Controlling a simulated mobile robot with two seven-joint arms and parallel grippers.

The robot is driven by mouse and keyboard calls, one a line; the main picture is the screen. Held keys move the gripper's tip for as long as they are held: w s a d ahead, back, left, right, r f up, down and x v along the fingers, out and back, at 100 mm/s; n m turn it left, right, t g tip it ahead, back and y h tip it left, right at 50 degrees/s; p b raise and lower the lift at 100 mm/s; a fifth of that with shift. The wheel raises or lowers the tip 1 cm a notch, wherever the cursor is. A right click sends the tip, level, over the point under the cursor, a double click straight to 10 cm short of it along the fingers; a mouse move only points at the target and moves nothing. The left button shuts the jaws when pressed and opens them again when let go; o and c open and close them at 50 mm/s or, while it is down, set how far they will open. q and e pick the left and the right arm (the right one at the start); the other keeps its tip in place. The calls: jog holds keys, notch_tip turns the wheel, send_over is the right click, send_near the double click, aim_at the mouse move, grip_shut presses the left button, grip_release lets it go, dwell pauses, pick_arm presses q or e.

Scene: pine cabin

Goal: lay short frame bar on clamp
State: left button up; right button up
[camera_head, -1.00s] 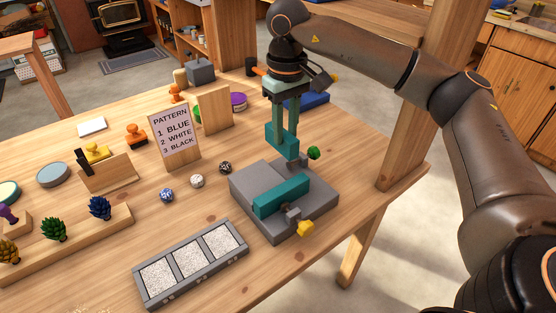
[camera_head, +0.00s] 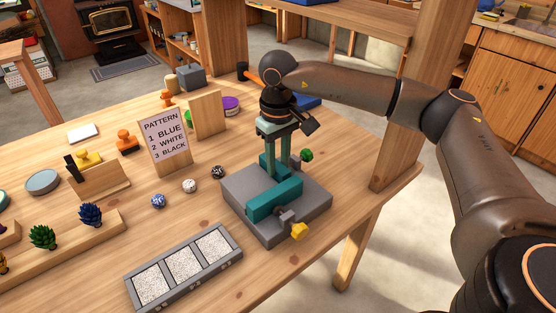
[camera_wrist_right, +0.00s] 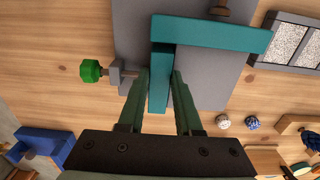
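The clamp is a grey block (camera_head: 235,194) with a yellow knob (camera_head: 299,231) at the front and a green knob (camera_head: 306,155) at the back. A long teal bar (camera_head: 275,199) lies on it; it also shows in the right wrist view (camera_wrist_right: 225,34). My right gripper (camera_head: 277,173) points down over the back of the clamp, shut on a short teal bar (camera_wrist_right: 159,85). In the wrist view the short bar is square to the long bar, its end at or very near it. Whether it rests on the clamp is unclear. My left gripper is not in view.
A grey tray with three speckled panels (camera_head: 183,264) lies in front. Blue, white and black balls (camera_head: 190,186) sit left of the clamp. A pattern sign (camera_head: 164,141) and a wooden board (camera_head: 208,115) stand behind. A wooden post (camera_head: 405,130) rises at right.

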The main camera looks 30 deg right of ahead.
aim_at(278, 166)
jog(key=o, duration=0.4)
jog(key=shift+r+p, duration=0.7)
jog(key=shift+r, duration=5.45)
